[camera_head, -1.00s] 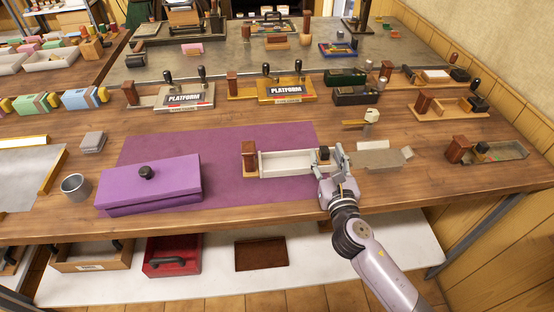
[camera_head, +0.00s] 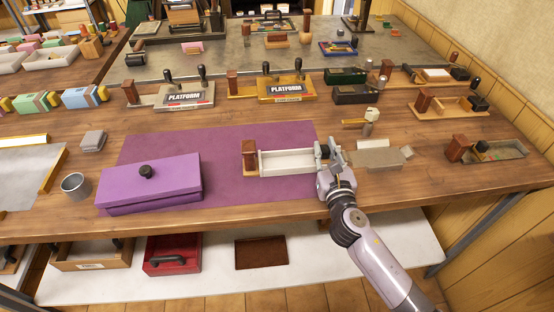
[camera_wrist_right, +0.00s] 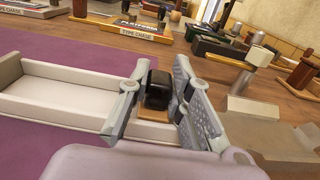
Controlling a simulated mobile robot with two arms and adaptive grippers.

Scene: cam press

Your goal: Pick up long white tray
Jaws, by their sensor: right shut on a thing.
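The long white tray (camera_head: 285,163) lies on the purple mat (camera_head: 222,142), with a reddish-brown wooden block (camera_head: 250,155) at its left end and a black knob at its right end. My right gripper (camera_head: 327,151) is at the tray's right end, shut on the black knob (camera_wrist_right: 158,91). In the right wrist view the fingers stand on either side of the knob, and the tray (camera_wrist_right: 68,94) runs off to the left. I cannot tell any gap under the tray. My left gripper is not in view.
A purple box (camera_head: 150,186) with a black knob stands left of the tray, beside a metal cup (camera_head: 75,186). Two "PLATFORM" pieces (camera_head: 285,89) stand behind. The mat between box and tray is clear.

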